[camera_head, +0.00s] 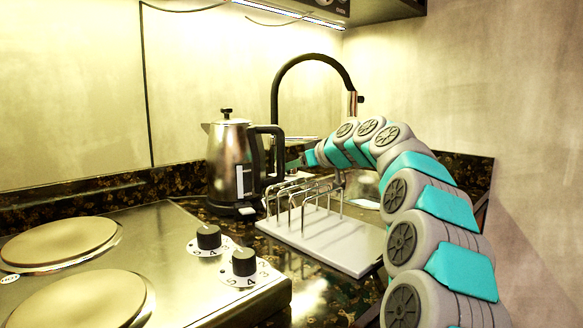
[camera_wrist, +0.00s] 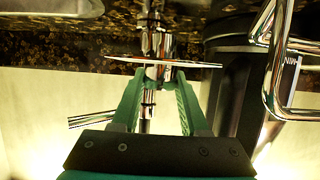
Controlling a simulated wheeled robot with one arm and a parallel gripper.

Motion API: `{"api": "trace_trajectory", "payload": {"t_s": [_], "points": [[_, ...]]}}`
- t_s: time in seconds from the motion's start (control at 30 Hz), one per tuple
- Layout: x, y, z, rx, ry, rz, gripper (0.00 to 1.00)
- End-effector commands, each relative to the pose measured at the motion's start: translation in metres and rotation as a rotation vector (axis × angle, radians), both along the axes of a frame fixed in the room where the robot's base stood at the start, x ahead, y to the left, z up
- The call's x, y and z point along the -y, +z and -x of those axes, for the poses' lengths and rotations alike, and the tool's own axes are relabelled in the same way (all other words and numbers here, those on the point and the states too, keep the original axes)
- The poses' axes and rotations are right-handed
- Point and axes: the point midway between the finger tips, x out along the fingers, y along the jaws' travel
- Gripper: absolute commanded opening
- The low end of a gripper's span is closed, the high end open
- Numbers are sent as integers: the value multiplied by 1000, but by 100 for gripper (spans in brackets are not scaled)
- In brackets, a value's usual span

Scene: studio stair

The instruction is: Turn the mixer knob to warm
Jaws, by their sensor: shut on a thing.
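The wrist view looks along my gripper (camera_wrist: 161,76), whose two green fingers are closed on a chrome part, the mixer knob (camera_wrist: 160,72). A thin flat bright edge crosses at the fingertips, and chrome tubing (camera_wrist: 158,42) continues beyond it. I cannot read any warm or cold mark, so the knob's setting is unclear. In the head view the black arched tap (camera_head: 311,57) rises behind the kettle. My gripper (camera_head: 296,163) is there at the end of the bent arm, by the kettle's handle. The knob is not clearly visible in that view.
A steel kettle (camera_head: 229,150) with a black handle stands close left of my gripper. A wire rack on a white base (camera_head: 335,240) is in front, below the arm. A hob (camera_head: 165,235) with two black knobs fills the left. A wall stands at right.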

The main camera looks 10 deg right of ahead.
Motion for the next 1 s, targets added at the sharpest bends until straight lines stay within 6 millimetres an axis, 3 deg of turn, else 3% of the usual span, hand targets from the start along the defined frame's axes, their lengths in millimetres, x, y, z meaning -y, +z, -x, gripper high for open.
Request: {"api": "trace_trajectory", "payload": {"t_s": [0.83,0.87,1.0], "points": [[0,0,0,0,-131,-1,0],[0,0,0,0,-131,-1,47],[0,0,0,0,-131,-1,63]]}}
